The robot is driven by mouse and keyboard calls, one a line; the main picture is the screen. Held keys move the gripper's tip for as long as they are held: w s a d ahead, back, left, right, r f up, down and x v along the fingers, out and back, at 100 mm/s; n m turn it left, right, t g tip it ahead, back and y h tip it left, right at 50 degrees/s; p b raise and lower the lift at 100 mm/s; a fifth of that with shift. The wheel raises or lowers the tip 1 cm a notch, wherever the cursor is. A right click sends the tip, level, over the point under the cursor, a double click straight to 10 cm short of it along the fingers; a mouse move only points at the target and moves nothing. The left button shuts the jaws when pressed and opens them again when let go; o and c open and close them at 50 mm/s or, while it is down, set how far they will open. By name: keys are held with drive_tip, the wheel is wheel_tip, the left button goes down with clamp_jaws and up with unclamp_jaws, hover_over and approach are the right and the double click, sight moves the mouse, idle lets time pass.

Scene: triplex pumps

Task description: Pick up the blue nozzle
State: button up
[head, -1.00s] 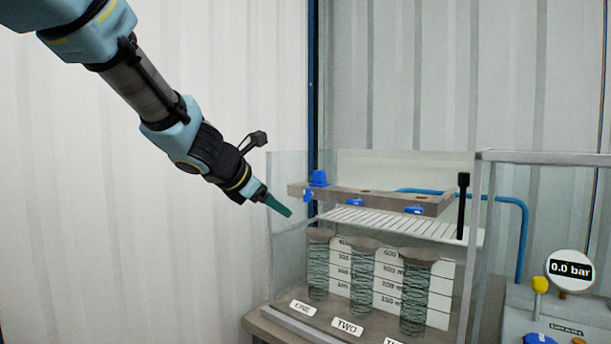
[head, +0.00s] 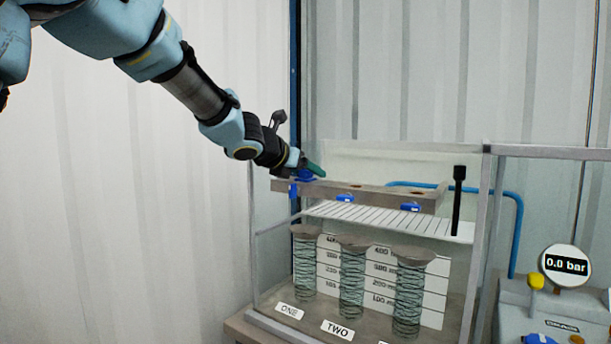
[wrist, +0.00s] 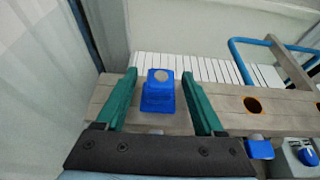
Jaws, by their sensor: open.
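The blue nozzle (wrist: 160,92) stands upright on the left end of the grey-brown bar (wrist: 232,100) in the wrist view. My gripper (wrist: 168,85) is open, with its two green fingers on either side of the nozzle and a gap visible on both sides. In the head view my gripper (head: 314,170) is at the left end of the bar (head: 365,191). There its green fingers partly hide the nozzle (head: 304,178). I cannot tell whether a finger touches it.
Small blue valves (head: 410,206) sit along the front of the bar, and open holes (wrist: 252,105) show in its top. Below are several mesh-patterned cylinders (head: 408,300) behind clear panels. A black upright post (head: 459,200) and a pressure gauge (head: 565,265) stand to the right.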

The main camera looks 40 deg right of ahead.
drive_tip(key=shift+x, duration=1.4)
drive_tip(key=shift+c, duration=0.2)
clamp_jaws()
